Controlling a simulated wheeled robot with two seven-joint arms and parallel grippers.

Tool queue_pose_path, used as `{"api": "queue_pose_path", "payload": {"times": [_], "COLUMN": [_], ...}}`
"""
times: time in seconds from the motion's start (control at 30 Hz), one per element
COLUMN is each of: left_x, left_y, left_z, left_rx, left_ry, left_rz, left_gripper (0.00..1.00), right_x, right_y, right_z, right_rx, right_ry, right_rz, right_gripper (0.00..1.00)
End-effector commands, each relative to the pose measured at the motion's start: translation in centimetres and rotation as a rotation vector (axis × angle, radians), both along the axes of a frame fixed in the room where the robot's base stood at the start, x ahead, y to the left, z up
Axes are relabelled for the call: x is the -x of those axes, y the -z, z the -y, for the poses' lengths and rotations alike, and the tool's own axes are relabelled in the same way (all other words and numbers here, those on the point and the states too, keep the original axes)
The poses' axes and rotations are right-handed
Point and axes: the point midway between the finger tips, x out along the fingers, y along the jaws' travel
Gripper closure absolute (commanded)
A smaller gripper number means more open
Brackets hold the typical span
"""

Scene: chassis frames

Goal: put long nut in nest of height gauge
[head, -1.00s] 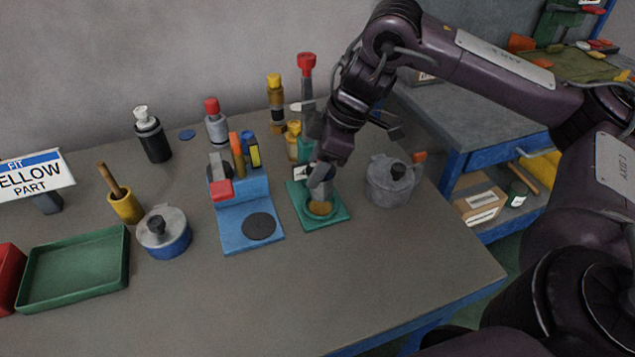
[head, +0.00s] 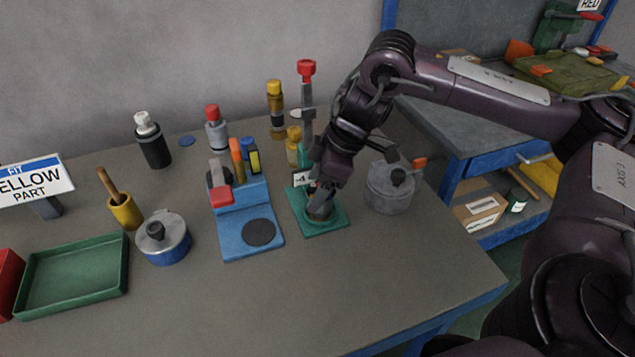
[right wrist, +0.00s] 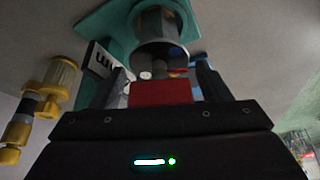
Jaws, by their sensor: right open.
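The green height gauge (head: 338,222) stands right of the blue fixture, with a small black-and-white label on it. Its upright post with a red top (head: 306,68) rises behind. My right gripper (head: 320,208) is open and low, pointing down over the gauge's round nest, which it mostly hides. In the right wrist view a grey round metal piece (right wrist: 160,28) shows against the green base (right wrist: 105,25), beyond the fingers. I cannot tell surely whether it is the long nut or how it sits in the nest. My left gripper is not in view.
A blue fixture (head: 232,238) with a dark disc stands left of the gauge, and a grey lidded pot (head: 388,190) close to its right. Bottles stand behind. A blue pot (head: 165,245) and green tray (head: 70,275) are further left. The front of the table is clear.

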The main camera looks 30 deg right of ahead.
Motion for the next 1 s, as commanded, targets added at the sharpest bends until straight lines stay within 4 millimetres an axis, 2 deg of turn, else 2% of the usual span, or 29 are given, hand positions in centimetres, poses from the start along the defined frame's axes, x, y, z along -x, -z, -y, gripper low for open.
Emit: {"api": "queue_pose_path", "payload": {"times": [0.17, 0.27, 0.37, 0.43, 0.6, 0.8, 1.0], "left_x": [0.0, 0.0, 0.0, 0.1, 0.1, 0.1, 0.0], "left_y": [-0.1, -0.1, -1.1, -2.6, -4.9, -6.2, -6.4], "left_z": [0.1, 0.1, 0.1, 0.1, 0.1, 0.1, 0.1], "left_rx": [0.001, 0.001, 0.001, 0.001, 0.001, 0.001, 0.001], "left_ry": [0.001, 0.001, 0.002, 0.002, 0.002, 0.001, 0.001], "left_rz": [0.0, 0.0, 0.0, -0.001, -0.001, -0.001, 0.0], "left_gripper": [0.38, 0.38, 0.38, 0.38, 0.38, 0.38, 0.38], "right_x": [0.2, 0.7, 1.2, 1.6, 2.2, 2.6, 2.7], "right_y": [-1.4, -3.2, -5.8, -7.6, -9.9, -11.1, -11.2], "right_z": [0.4, 1.0, 1.8, 2.2, 3.1, 3.6, 3.7], "right_rx": [0.0, 0.0, 0.0, 0.0, 0.001, 0.001, 0.0], "right_ry": [0.0, 0.001, 0.002, 0.002, 0.0, -0.001, -0.002], "right_rz": [0.003, 0.005, 0.005, 0.002, 0.002, 0.0, 0.001], "right_gripper": [0.3, 0.3, 0.3, 0.3, 0.3, 0.3, 0.3]}}
